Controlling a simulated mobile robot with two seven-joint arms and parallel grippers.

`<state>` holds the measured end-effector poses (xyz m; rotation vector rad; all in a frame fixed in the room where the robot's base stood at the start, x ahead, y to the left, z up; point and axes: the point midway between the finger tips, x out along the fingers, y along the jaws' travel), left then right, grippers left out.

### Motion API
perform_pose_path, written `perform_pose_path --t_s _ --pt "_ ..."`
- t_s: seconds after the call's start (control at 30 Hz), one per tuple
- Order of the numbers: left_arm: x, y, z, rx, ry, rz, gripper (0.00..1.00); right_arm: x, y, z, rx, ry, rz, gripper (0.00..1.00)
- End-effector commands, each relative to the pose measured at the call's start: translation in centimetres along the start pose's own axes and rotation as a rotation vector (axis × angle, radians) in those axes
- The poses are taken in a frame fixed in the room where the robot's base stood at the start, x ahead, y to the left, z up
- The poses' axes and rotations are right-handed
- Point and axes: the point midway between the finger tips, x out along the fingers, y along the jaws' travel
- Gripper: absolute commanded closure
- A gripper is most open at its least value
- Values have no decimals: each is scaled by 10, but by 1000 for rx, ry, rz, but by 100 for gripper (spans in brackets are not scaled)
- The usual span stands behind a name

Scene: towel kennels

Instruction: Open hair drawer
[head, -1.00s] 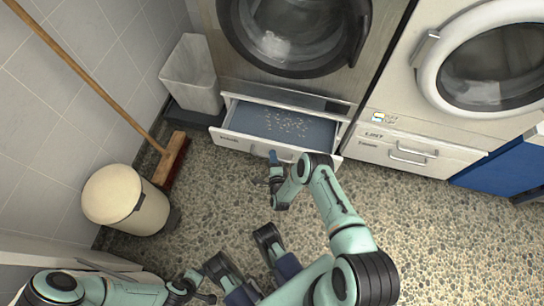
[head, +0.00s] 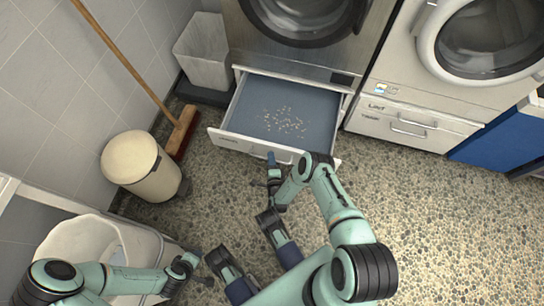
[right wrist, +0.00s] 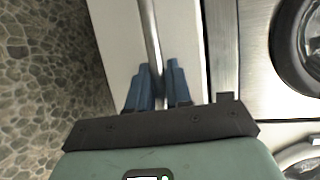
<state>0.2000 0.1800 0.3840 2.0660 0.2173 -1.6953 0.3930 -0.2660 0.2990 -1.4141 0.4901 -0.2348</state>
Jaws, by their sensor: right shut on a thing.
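The hair drawer (head: 236,143) is pulled out below the steel-framed machine, with a blue-grey inside and pale bits scattered on its floor. My right gripper (head: 271,160) is at the drawer's white front. In the right wrist view, the blue fingers of my right gripper (right wrist: 156,82) are shut on the metal bar handle (right wrist: 149,35), one on each side of it. The handle is mostly hidden by the gripper in the head view. My left gripper (head: 190,264) is at the lower left, away from the drawer; its fingers are too small to read.
A closed drawer with a bar handle (head: 408,130) is under the white machine at right. A grey bin (head: 203,58), a broom (head: 180,132) and a cream pedal bin (head: 140,165) stand at left. A white tub (head: 85,240) is near my left arm. Pebbled floor at right is free.

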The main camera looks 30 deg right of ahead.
Motion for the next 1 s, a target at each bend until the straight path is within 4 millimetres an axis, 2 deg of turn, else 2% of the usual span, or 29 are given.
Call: perform_pose_path --t_s 0.57,0.6,0.63,1.0 --pt "-2 2 -3 3 9 4 57 -3 0 4 2 -6 -1 100" --pt "-2 2 -3 3 9 4 57 -3 0 4 2 -6 -1 71" --pt "-2 2 -3 3 9 4 57 -3 0 4 2 -6 -1 61" --pt "-2 2 -2 2 8 3 57 -2 0 2 0 -2 -1 60"
